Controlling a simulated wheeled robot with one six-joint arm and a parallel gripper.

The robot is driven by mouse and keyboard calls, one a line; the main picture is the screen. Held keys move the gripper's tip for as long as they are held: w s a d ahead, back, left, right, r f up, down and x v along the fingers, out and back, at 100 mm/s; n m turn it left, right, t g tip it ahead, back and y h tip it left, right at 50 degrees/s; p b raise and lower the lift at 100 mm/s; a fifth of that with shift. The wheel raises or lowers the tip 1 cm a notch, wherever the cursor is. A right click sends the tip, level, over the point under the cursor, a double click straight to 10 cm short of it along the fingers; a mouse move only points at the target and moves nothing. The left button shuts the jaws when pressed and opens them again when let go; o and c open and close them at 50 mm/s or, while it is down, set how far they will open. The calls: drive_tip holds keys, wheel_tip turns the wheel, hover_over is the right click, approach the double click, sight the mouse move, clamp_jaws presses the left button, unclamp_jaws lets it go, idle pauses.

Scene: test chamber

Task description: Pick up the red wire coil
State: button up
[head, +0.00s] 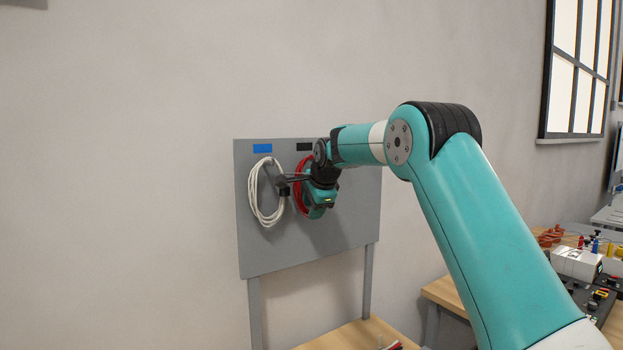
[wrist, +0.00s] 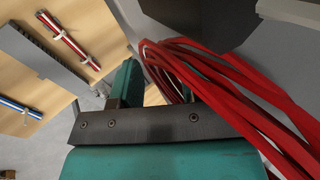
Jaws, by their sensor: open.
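The red wire coil (head: 299,196) hangs on the upright grey panel (head: 300,255), below a black label. My gripper (head: 318,194) is in front of it and hides much of its right side. In the wrist view the red coil (wrist: 235,95) is large and close, its strands running from upper middle to lower right. There my gripper (wrist: 157,85) is open, with two teal fingers. The strands pass close by the right finger and partly cover it.
A white coil (head: 257,192) hangs just left of the red one, below a blue label (head: 262,148). A wooden table (head: 350,336) stands below the panel. In the wrist view, bundled red and white wires (wrist: 70,40) and blue and white wires (wrist: 20,108) lie on wooden surfaces below.

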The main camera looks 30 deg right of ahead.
drive_tip(key=shift+f, duration=0.1)
drive_tip(key=shift+w, duration=0.1)
drive_tip(key=shift+c, duration=0.4)
clamp_jaws()
